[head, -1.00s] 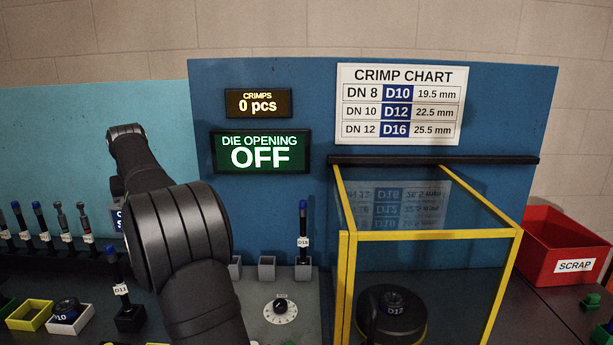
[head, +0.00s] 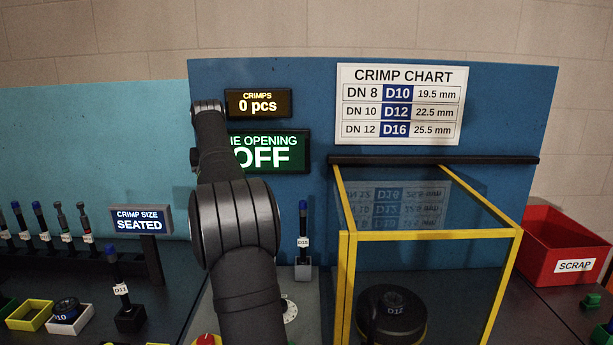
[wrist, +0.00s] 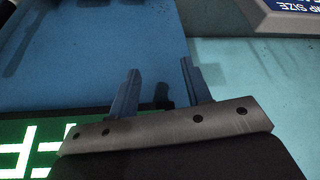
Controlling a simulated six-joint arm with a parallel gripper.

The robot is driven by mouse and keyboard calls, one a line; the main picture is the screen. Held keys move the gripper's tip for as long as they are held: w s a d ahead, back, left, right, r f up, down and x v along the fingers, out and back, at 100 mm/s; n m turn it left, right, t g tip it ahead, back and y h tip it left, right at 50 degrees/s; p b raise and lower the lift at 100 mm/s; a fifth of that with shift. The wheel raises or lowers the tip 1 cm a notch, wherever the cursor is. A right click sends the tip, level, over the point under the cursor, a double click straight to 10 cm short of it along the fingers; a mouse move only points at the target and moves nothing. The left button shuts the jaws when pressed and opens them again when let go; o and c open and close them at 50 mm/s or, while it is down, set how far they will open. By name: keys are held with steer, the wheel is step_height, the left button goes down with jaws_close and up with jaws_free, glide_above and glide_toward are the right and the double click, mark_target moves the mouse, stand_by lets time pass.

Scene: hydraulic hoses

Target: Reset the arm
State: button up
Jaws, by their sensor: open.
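My arm rises in the middle of the head view, in front of the blue back panel. My gripper (wrist: 160,92) shows in the wrist view with its two fingers apart and nothing between them. It points at the blue and teal panels, near the green die opening display (wrist: 30,150). In the head view the gripper itself is hidden behind my arm. That display (head: 268,152) reads OFF and is partly covered by my arm.
A crimps counter (head: 258,103) reads 0 pcs. A sign (head: 141,220) reads CRIMP SIZE SEATED. A yellow-framed guard (head: 435,236) encloses a black D12 die (head: 392,312). A red scrap bin (head: 565,245) stands right. Several hoses stand in a rack at left.

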step_height(320, 180, down, 9)
steer(key=d, duration=0.1)
steer(key=shift+w+d+f, duration=0.2)
steer(key=shift+w+d, duration=0.15)
steer(key=shift+o, duration=0.5)
steer(key=o, duration=1.1)
steer(key=shift+o, duration=0.2)
steer(key=s+a, duration=0.5)
steer(key=shift+s+a+m+y, duration=0.3)
steer(key=shift+s+a, duration=0.05)
steer(key=shift+a, duration=0.05)
steer(key=s+a+f+m+g+y, duration=0.1)
steer(key=s+a, duration=0.3)
steer(key=s, duration=0.5)
steer(key=s+a+f+m, duration=0.15)
steer(key=s+a, duration=0.25)
steer(key=s, duration=0.5)
steer(key=s+a+f+m+g+y, duration=0.15)
steer(key=s+a, duration=0.25)
steer(key=s, duration=0.6)
steer(key=w+a+f+n, duration=0.1)
steer(key=w+a+f, duration=0.1)
steer(key=f, duration=0.7)
steer(key=shift+a+t, duration=0.35)
steer(key=shift+a, duration=0.45)
